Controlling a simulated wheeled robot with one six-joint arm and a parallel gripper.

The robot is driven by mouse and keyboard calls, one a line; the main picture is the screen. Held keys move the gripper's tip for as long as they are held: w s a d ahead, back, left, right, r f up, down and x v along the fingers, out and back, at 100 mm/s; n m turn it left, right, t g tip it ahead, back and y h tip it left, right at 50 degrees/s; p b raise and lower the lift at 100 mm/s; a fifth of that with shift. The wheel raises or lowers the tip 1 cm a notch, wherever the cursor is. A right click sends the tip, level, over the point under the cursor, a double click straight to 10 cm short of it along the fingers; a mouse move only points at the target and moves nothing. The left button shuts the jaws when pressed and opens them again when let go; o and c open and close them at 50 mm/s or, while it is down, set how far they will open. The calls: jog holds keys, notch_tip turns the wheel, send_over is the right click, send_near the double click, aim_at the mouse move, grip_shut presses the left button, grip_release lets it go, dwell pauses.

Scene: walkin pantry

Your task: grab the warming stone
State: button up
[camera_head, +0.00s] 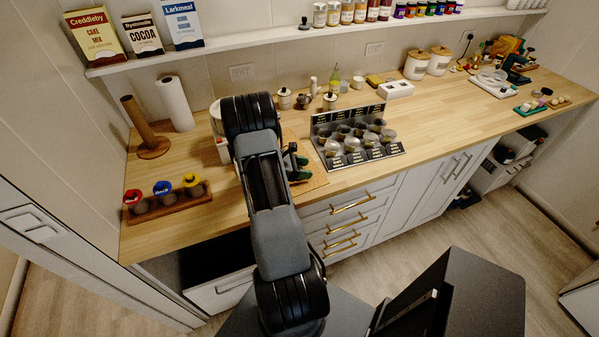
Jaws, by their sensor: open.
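I cannot single out the warming stone with certainty. Small rounded pieces sit on a green tray (521,112) at the far right of the counter, too small to tell apart. A small dark lump (304,24) lies on the wall shelf, and I cannot tell what it is. My gripper (298,164) is open at the far side of my arm, above a wooden board (313,182) on the counter. My arm hides part of the gripper and the counter behind it.
A stepped rack (392,153) with several small cups stands right of my gripper. A brown holder (153,146) and a paper roll (175,103) stand at left, behind a wooden block (166,204). The wooden counter (460,120) is clear between rack and right-hand trays.

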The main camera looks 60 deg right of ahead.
grip_shut()
dwell(0.4)
jog(key=shift+r, duration=0.1)
